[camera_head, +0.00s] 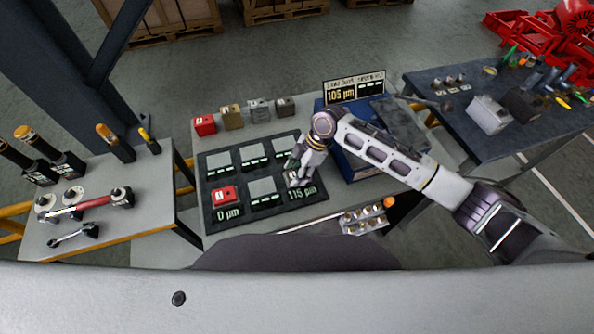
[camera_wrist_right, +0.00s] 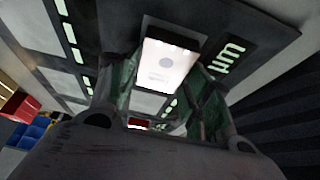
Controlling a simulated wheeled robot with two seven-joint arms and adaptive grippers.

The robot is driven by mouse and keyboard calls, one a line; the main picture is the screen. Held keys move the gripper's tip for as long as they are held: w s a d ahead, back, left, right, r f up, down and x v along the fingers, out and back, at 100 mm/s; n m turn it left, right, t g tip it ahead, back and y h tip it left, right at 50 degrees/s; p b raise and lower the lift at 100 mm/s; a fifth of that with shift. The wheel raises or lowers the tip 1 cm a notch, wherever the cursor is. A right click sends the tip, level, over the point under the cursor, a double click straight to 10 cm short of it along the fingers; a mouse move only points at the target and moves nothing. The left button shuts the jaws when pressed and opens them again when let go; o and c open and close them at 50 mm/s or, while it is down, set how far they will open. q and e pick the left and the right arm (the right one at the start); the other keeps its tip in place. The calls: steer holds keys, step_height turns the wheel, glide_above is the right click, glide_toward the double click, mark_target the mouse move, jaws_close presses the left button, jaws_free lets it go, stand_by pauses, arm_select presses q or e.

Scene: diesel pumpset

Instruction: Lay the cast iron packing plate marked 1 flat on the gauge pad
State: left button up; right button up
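A dark gauge board (camera_head: 207,161) with several grey square pads lies on the middle table. My right gripper (camera_head: 297,178) reaches down over its front right pad, beside the "115 µm" text. In the right wrist view, the green-sided fingers of my right gripper (camera_wrist_right: 165,85) flank a pale, overexposed plate (camera_wrist_right: 168,62) and appear to touch both its sides. The plate is over the grey pad (camera_wrist_right: 152,27); whether it rests on it I cannot tell. Its marking is too faint to read. My left gripper is not in view.
A red block (camera_head: 224,192) sits on the front left pad above "0 µm". Red (camera_head: 204,125), olive (camera_head: 232,116) and grey (camera_head: 258,108) blocks stand behind the board. A display (camera_head: 354,89) reads 105 µm. A holder with several round pieces (camera_head: 364,218) lies in front.

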steer(key=shift+o, duration=1.4)
steer(key=v, duration=1.2)
step_height(320, 180, up, 6)
steer(key=p, duration=0.5)
steer(key=shift+p, duration=0.35)
steer(key=shift+s+a+f, duration=0.1)
